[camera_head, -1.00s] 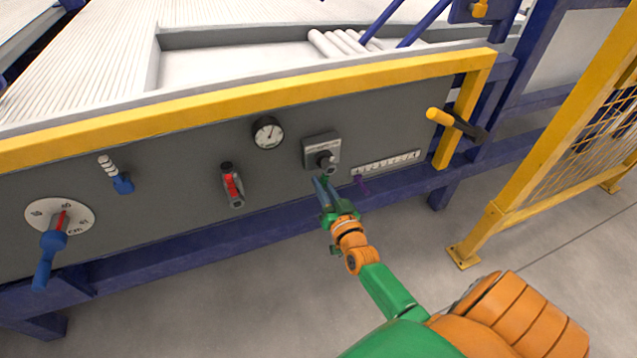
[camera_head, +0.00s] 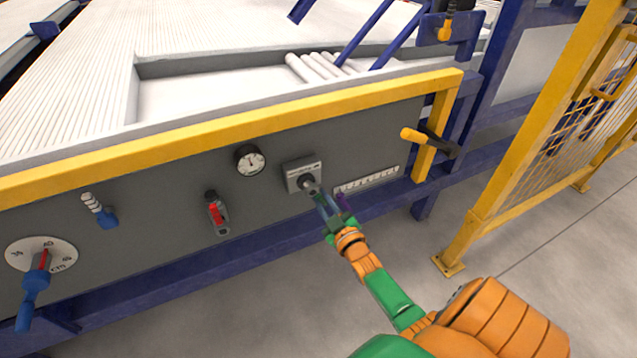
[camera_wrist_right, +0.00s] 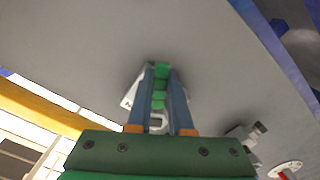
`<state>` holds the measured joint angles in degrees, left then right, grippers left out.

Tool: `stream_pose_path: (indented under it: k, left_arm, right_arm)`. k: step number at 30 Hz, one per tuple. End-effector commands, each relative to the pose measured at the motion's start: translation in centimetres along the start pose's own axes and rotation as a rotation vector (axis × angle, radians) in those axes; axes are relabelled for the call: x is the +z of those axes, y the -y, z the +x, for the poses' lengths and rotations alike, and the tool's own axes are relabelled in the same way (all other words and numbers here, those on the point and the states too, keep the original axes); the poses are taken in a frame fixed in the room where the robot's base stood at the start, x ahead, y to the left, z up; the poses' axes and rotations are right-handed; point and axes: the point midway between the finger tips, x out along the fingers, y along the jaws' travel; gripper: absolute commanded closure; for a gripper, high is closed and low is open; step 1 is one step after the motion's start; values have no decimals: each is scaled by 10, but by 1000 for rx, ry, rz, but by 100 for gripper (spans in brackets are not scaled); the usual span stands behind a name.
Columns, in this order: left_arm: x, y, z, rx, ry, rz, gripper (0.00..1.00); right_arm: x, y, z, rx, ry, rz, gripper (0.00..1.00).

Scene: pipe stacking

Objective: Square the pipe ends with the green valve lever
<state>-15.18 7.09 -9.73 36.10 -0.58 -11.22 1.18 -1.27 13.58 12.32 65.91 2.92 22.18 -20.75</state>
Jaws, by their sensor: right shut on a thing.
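The green valve lever (camera_wrist_right: 160,85) sits between my right gripper's fingers (camera_wrist_right: 161,78) in the right wrist view, and the fingers are shut on it. In the head view my right gripper (camera_head: 324,200) reaches up to the grey valve box (camera_head: 302,172) with its black knob on the front panel. There the fingers mostly hide the lever. Several white pipes (camera_head: 316,68) lie side by side in the trough behind the yellow rail. My left gripper is not in view.
A yellow handle (camera_head: 416,136) sticks out at right. A yellow mesh fence (camera_head: 545,140) stands beyond it.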

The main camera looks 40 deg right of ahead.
Motion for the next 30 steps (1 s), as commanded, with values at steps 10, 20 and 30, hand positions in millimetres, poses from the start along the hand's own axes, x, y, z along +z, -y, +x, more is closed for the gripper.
stream_pose_path:
  k: [10,20,30]
  left_arm:
    - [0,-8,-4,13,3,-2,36]
    - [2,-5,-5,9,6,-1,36]
    - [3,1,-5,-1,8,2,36]
  right_arm:
    - [1,-6,-1,-3,6,-135,100]
    - [1,-8,-1,-3,5,-166,100]
    - [1,-8,0,-2,4,-164,57]
